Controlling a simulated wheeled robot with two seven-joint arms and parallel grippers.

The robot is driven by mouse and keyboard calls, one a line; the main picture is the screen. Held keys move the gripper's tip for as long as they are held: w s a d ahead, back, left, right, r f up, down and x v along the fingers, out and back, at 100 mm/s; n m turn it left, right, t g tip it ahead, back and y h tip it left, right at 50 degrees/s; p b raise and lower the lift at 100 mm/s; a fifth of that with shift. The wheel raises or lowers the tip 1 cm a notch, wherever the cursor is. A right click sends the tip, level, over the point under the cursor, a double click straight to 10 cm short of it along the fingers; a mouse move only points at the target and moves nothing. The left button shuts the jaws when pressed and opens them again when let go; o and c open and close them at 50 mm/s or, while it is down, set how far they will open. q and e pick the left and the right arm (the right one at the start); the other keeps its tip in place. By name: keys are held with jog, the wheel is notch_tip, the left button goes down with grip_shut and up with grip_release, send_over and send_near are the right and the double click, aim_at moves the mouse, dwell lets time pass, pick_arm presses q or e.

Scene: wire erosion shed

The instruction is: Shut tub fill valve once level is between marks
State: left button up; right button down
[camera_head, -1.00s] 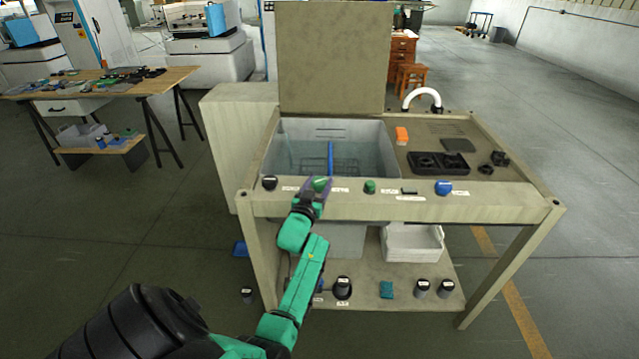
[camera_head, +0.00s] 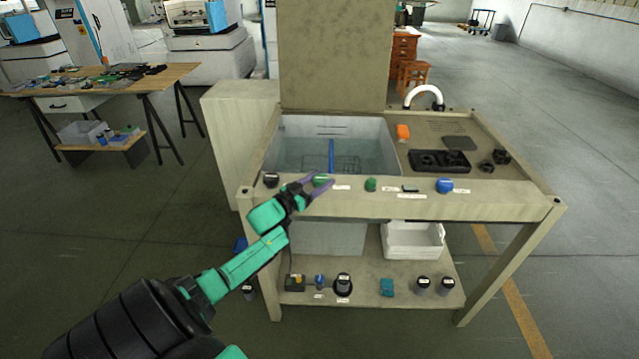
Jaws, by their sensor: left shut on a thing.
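The grey tub (camera_head: 381,128) is set into the left of the bench top and holds clear water over a wire basket (camera_head: 346,163). Dark marks (camera_head: 331,130) show on its back wall, above the water; I cannot read them. A blue upright piece (camera_head: 331,150) stands in the tub. Along the bench's front edge, a green knob (camera_head: 321,179) sits in front of the tub. My left gripper (camera_head: 320,185) has its purple fingers around this knob and is shut on it. The knob's label is too small to read. My right gripper is out of view.
A black knob (camera_head: 271,180), a second green knob (camera_head: 370,184) and a blue knob (camera_head: 444,186) share the front edge.

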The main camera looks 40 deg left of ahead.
pick_arm(q)
jog(key=shift+f+m+h+b, duration=0.2)
jog(key=shift+m+h+b, duration=0.15)
jog(key=shift+h, duration=0.35)
jog(key=o, duration=1.4)
jog(key=shift+w, duration=0.15)
jog(key=shift+c, duration=0.2)
jog(key=shift+w+f, duration=0.1)
jog(key=shift+w, duration=0.1)
jog(key=shift+s, duration=0.45)
jog(key=s+a+p, duration=0.1)
jog(key=s+a, duration=0.1)
jog(key=s, duration=1.1)
jog(key=shift+s, duration=0.3)
